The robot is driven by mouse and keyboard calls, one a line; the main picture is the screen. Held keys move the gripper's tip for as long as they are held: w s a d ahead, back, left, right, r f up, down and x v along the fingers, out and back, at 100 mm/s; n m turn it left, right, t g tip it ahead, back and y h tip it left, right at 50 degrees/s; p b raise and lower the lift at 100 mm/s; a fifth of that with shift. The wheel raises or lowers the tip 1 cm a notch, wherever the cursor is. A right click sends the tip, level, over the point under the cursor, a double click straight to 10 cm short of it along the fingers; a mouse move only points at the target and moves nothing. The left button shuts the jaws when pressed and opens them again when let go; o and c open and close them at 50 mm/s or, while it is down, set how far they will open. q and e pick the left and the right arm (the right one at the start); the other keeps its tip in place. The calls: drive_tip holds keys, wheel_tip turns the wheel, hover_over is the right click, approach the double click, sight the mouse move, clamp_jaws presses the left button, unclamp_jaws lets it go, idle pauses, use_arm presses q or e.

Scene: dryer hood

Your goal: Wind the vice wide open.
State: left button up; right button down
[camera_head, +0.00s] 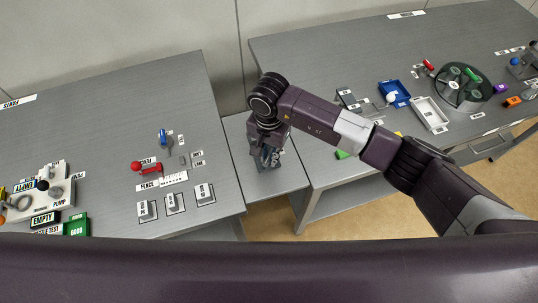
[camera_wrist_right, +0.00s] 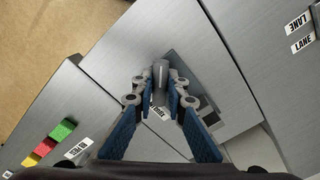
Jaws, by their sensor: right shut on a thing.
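My right gripper (camera_head: 268,157) reaches down over the small grey stand (camera_head: 236,135) between the two benches. In the right wrist view, its two blue-padded fingers (camera_wrist_right: 159,84) close in on a small grey upright piece (camera_wrist_right: 160,70), and the gripper is shut on it. This piece seems to be part of the vice, whose grey body (camera_wrist_right: 205,95) shows partly behind the fingers. The gripper and arm hide most of the vice in the head view, so I cannot tell how far its jaws are apart. My left gripper is not in view.
The left bench (camera_head: 110,110) holds a red-handled lever (camera_head: 147,168), a blue-handled one (camera_head: 163,137) and labelled plates. The right bench (camera_head: 330,60) holds a blue tray (camera_head: 395,94), a white tray (camera_head: 430,114) and a dark round fixture (camera_head: 462,88). Bench edges flank the stand closely.

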drive_tip(key=shift+w+f+n+b, duration=0.1)
drive_tip(key=shift+f+n+b, duration=0.05)
drive_tip(key=shift+n+b, duration=0.5)
drive_tip(key=shift+n, duration=0.25)
drive_tip(key=n+b, duration=0.1)
drive_tip(key=b, duration=0.1)
drive_tip(key=shift+n+b, duration=0.65)
drive_tip(key=shift+n, duration=0.05)
